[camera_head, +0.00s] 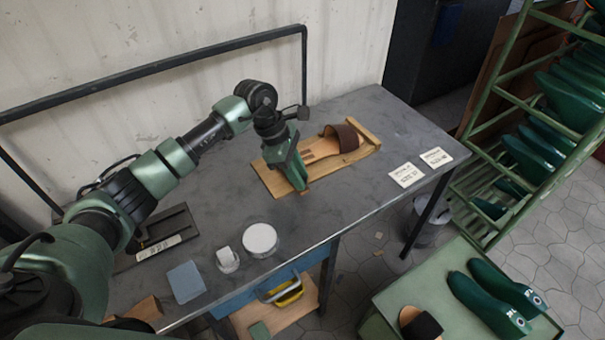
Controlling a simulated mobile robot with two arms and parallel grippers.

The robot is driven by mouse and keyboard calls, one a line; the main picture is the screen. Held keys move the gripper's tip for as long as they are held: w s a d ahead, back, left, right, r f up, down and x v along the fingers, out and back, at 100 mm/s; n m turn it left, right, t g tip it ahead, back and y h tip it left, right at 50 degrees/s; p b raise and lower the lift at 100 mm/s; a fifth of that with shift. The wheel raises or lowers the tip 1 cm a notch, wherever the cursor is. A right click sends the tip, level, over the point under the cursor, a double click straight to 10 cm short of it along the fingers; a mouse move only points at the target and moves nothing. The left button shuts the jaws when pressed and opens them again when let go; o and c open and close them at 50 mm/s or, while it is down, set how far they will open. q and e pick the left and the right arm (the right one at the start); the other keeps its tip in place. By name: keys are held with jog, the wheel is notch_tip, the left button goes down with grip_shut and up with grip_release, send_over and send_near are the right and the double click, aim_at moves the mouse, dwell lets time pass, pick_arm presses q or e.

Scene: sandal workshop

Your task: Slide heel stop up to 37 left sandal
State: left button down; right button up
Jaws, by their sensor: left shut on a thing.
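A sandal (339,139) with a tan sole and a brown strap lies on a wooden board (268,179) on the grey workbench. Its strap end is toward the board's right end, where a raised wooden bar (363,131) stands. My left gripper (303,190) points down over the board's left part, near the heel end of the sandal. It is shut on a small wooden piece, likely the heel stop (305,191), mostly hidden by the fingers. I cannot tell whether the piece touches the sandal. My right gripper is not in view.
Two white cards (407,174) (436,157) lie right of the board. A white round tin (260,240), a small white roll (228,259) and a blue-grey block (186,282) lie at the front. A green table (385,299) holds green lasts (485,300); a green rack (487,75) stands right.

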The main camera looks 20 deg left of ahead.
pick_arm(q)
jog(key=shift+r, duration=0.15)
jog(key=c, duration=1.3)
grip_release()
jog(key=shift+o, duration=0.5)
jog(key=shift+a, duration=0.1)
jog(key=shift+a+r, duration=0.1)
jog(key=v, duration=0.7)
jog(key=shift+r+b, duration=0.2)
jog(key=shift+b, duration=0.2)
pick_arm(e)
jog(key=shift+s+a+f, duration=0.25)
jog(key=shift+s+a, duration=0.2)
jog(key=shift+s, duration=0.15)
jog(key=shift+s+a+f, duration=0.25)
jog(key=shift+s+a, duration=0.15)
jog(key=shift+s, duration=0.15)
